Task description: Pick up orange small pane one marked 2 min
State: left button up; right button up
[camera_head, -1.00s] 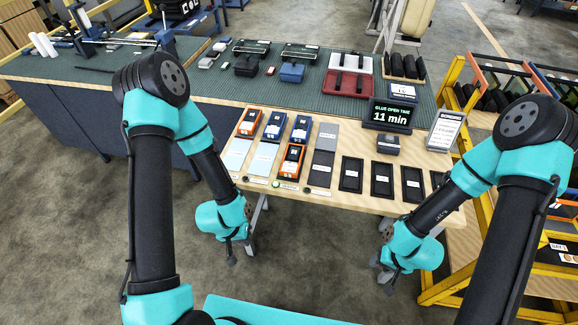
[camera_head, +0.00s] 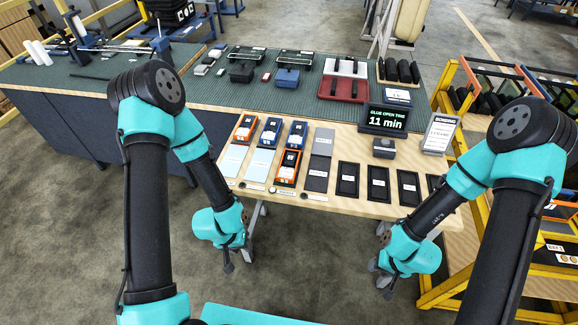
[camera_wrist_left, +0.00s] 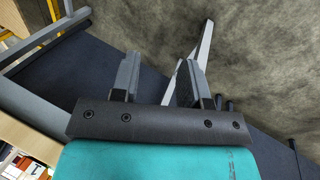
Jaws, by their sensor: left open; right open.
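Two orange-framed small panes lie on the light wooden table: one (camera_head: 245,128) at the back left of the group, one (camera_head: 288,168) nearer the front edge. Their labels are too small to read, so I cannot tell which is marked 2 min. Two blue-framed panes (camera_head: 271,133) (camera_head: 297,135) lie beside the back orange one. My left gripper (camera_head: 228,266) hangs below the table's front edge, apart from the panes; the left wrist view shows its fingers (camera_wrist_left: 157,84) apart with nothing between them. My right gripper (camera_head: 387,287) hangs low in front of the table, small in view.
Pale blue plates (camera_head: 233,160), grey plates (camera_head: 319,158) and several black trays (camera_head: 348,180) share the wooden table (camera_head: 330,200). A sign (camera_head: 384,119) reads "GLUE OPEN TIME 11 min". A yellow frame (camera_head: 470,245) stands at the right. A green-matted bench (camera_head: 215,95) lies behind.

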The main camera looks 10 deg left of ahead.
pick_arm(q)
jog(key=o, duration=1)
